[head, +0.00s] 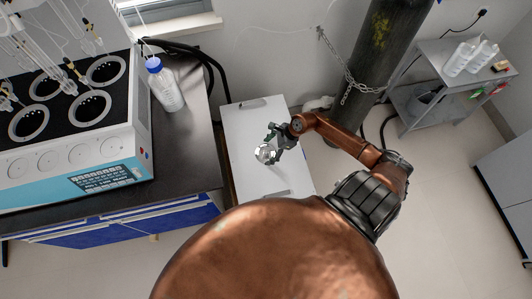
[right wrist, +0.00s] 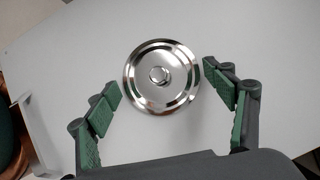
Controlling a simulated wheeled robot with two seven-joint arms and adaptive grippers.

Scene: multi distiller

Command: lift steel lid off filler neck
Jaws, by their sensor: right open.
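The steel lid (right wrist: 161,77) is round and shiny with a small knob at its centre. In the right wrist view it lies between and a little beyond the green-padded fingers of my right gripper (right wrist: 162,92), with a gap on both sides. In the head view the lid (head: 265,153) is a small bright disc over the white surface, beside the tips of my right gripper (head: 273,143). The gripper is open and empty. The filler neck is not visible; the lid hides whatever is beneath it. My left gripper is not in view.
The lid sits over a white flat-topped unit (head: 243,124). A dark bench (head: 187,140) with a multi-position distiller (head: 75,130) and a blue-capped bottle (head: 165,88) stands left. A chained gas cylinder (head: 378,60) and a metal cart (head: 440,65) stand behind right.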

